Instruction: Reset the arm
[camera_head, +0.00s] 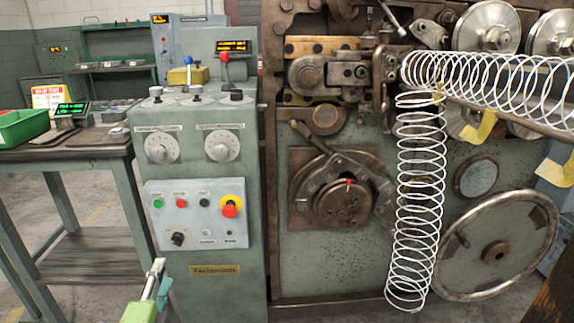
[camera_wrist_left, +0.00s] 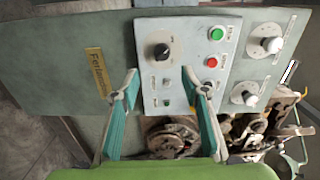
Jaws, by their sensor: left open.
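My left gripper (camera_head: 160,283) shows at the bottom of the head view, low in front of the green-grey control cabinet (camera_head: 228,282). In the left wrist view my left gripper (camera_wrist_left: 160,82) is open, its two teal fingers apart with nothing between them. Between and beyond the fingers is the button panel (camera_wrist_left: 173,62), with a black knob (camera_wrist_left: 161,50), a green button (camera_wrist_left: 216,34) and a red button (camera_wrist_left: 212,62). The fingers look apart from the panel. My right gripper is not in view.
The spring coiler (camera_head: 290,262) stands right of the cabinet, with a long white coil (camera_head: 420,200) hanging down its front. A work table (camera_head: 75,150) with a green bin (camera_head: 22,127) is at the left. A red emergency button (camera_head: 230,208) sits on the panel.

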